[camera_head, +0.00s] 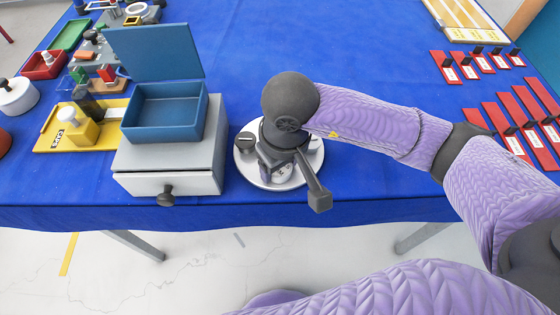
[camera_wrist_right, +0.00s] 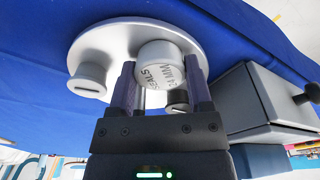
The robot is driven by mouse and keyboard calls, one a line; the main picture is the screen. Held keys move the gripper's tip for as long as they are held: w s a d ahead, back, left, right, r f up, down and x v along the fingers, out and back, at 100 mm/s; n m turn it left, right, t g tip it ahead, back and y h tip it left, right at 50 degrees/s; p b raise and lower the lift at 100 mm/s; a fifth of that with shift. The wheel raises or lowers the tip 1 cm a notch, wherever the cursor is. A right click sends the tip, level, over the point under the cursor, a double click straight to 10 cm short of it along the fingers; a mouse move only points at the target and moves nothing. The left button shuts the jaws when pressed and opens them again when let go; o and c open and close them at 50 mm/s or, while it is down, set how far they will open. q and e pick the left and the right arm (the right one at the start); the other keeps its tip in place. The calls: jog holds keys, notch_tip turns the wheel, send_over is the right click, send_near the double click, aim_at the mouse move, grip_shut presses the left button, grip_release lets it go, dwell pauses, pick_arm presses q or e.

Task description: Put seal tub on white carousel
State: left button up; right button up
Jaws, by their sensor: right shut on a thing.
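The seal tub (camera_wrist_right: 165,66), a light grey round tub lettered SEALS and 4 MM, is between the fingers of my right gripper (camera_wrist_right: 160,85) in the wrist view. The gripper is shut on it. The white carousel (camera_wrist_right: 112,40) is a round disc behind the tub; whether the tub touches it I cannot tell. In the head view the carousel (camera_head: 245,167) lies near the table's front edge, and my right gripper (camera_head: 278,165) is over it, hiding much of the tub and disc. My left gripper is not in view.
A grey drawer box (camera_head: 170,155) with an open blue box (camera_head: 165,112) on top stands close left. Red labelled strips (camera_head: 515,115) lie at the right. Blue cloth behind the carousel is clear.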

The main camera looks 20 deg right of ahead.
aim_at(285, 173)
jog(key=shift+f, duration=0.15)
jog(key=o, duration=1.3)
jog(key=shift+c, duration=0.2)
jog(key=shift+r, duration=0.25)
notch_tip(285, 173, up, 12)
jog(key=s+p, duration=0.1)
jog(key=p, duration=0.1)
jog(key=shift+s+d, duration=0.2)
jog(key=shift+d, duration=0.05)
jog(key=shift+f, duration=0.1)
